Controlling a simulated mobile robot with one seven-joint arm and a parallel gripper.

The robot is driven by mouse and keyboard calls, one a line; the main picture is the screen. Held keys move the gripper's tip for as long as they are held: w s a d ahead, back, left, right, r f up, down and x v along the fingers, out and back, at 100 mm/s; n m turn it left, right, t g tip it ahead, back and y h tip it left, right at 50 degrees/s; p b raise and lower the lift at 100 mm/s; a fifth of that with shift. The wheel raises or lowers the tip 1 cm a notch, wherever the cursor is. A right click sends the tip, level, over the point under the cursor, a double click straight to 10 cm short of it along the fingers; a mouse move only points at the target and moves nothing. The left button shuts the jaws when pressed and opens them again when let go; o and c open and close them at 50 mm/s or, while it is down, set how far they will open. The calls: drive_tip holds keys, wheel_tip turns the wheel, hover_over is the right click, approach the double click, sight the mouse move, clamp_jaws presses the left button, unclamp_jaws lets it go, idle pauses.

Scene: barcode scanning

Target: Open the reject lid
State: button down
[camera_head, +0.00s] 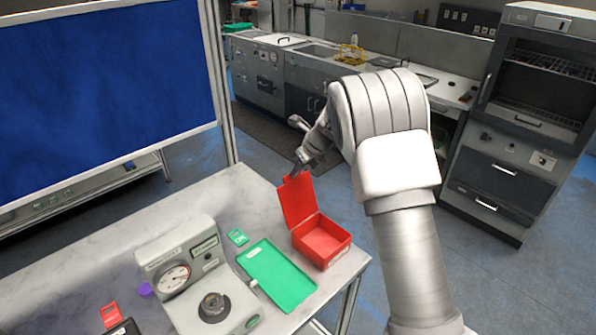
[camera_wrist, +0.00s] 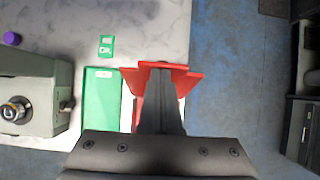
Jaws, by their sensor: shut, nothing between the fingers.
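The red reject box (camera_head: 322,241) stands near the right edge of the table. Its red lid (camera_head: 297,199) is raised, standing roughly upright at the back of the box, so the inside shows. My gripper (camera_head: 300,166) is shut and empty, at the top edge of the lid; I cannot tell whether it touches. In the wrist view my gripper (camera_wrist: 161,72) lies over the red lid (camera_wrist: 188,78), and my fingers hide much of the lid and box.
A green tray (camera_head: 276,276) and a small green card (camera_head: 237,237) lie left of the box. A grey device with a dial (camera_head: 187,275), a purple cap (camera_head: 145,290) and a red-topped item (camera_head: 111,315) are further left. A blue panel (camera_head: 105,90) stands behind.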

drive_tip(key=shift+w+a+f+g+h, duration=0.1)
drive_tip(key=shift+w+a+g+h, duration=0.15)
drive_tip(key=shift+g+h, duration=0.15)
drive_tip(key=shift+d, duration=0.1)
idle(0.5)
